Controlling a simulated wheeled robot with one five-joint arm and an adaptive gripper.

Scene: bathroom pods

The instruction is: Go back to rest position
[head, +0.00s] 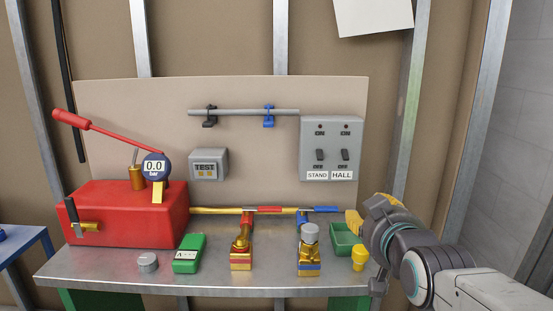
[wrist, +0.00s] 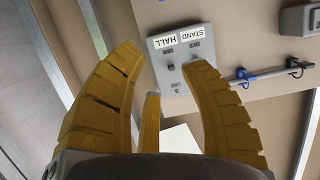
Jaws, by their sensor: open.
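My gripper (head: 368,212) is at the right end of the metal bench in the head view, raised near the green tray. In the wrist view my gripper (wrist: 165,75) shows its yellow fingers spread apart, with nothing between them. Behind the fingers is the grey switch box (head: 332,148) with two switches labelled STAND and HALL. It also shows in the wrist view (wrist: 172,68), turned over. In the head view both switch levers appear to sit at mid-height between the ON and OFF marks; their exact position is hard to tell.
A TEST box (head: 209,164) is on the panel.

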